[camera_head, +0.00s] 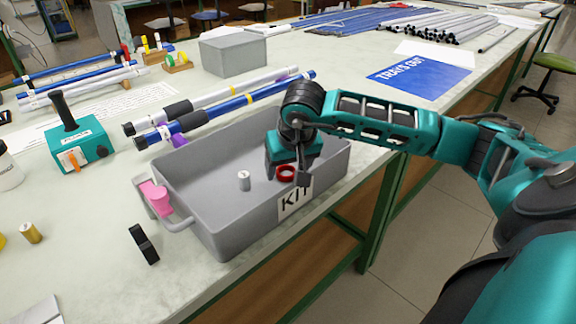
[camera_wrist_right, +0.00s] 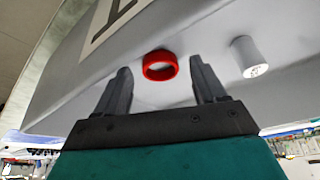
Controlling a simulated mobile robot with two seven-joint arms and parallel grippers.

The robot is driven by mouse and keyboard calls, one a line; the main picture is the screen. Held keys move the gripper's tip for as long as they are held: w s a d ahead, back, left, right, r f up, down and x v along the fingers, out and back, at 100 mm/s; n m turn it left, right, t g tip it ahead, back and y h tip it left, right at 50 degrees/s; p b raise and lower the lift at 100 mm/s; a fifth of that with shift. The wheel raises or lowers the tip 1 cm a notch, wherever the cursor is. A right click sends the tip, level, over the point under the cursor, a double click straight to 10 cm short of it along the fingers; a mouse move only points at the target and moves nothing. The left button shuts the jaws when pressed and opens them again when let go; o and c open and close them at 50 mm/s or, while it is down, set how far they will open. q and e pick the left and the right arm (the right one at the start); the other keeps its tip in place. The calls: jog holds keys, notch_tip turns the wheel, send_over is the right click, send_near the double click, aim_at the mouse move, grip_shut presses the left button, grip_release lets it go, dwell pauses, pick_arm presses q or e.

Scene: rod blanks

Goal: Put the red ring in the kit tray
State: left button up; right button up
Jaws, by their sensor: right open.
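The red ring (camera_head: 286,173) is inside the grey kit tray (camera_head: 213,218), close to its front wall with the "KIT" label. It looks to rest on the tray floor. In the right wrist view the red ring (camera_wrist_right: 160,66) shows just beyond and between the two fingertips, with a gap on each side. My right gripper (camera_head: 291,178) is open, points down into the tray and holds nothing. My left gripper is not in view.
A white cylinder (camera_head: 244,180) stands in the tray, left of the ring. A pink part (camera_head: 157,195) is at the tray's left handle. A black piece (camera_head: 144,244) lies on the table left of the tray. Blue and white rods (camera_head: 232,103) lie behind it; a grey box (camera_head: 233,54) stands farther back.

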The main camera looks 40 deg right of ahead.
jog(key=p+v, duration=0.1)
jog(key=v, duration=1)
jog(key=shift+r+p, duration=0.3)
jog(key=shift+s+a, duration=0.1)
